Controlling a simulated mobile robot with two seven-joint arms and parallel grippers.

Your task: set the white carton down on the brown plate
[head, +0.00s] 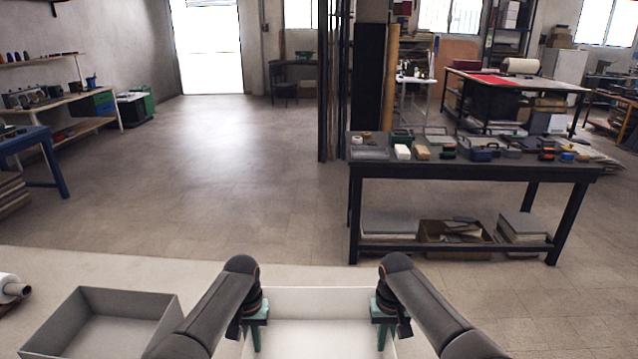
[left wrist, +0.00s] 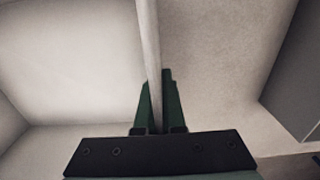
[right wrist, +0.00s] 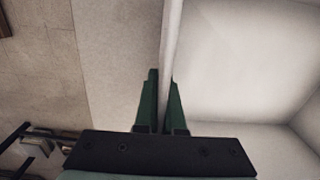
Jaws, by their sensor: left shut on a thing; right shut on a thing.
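The white carton (head: 320,303) is an open, empty box at the bottom middle of the head view, cut off by the lower edge. My left gripper (head: 256,328) is shut on its left wall, and my right gripper (head: 384,328) is shut on its right wall. In the left wrist view the carton wall (left wrist: 149,50) runs between the green fingers. The right wrist view shows the opposite wall (right wrist: 169,45) pinched the same way. I cannot make out the brown plate in any view. Whether the carton's underside touches anything is hidden.
A grey open box (head: 110,325) stands left of the carton, near my left arm; it also shows in the left wrist view (left wrist: 300,80). A white roll (head: 12,287) lies at the far left. A dark workbench (head: 470,172) with small items stands beyond, right.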

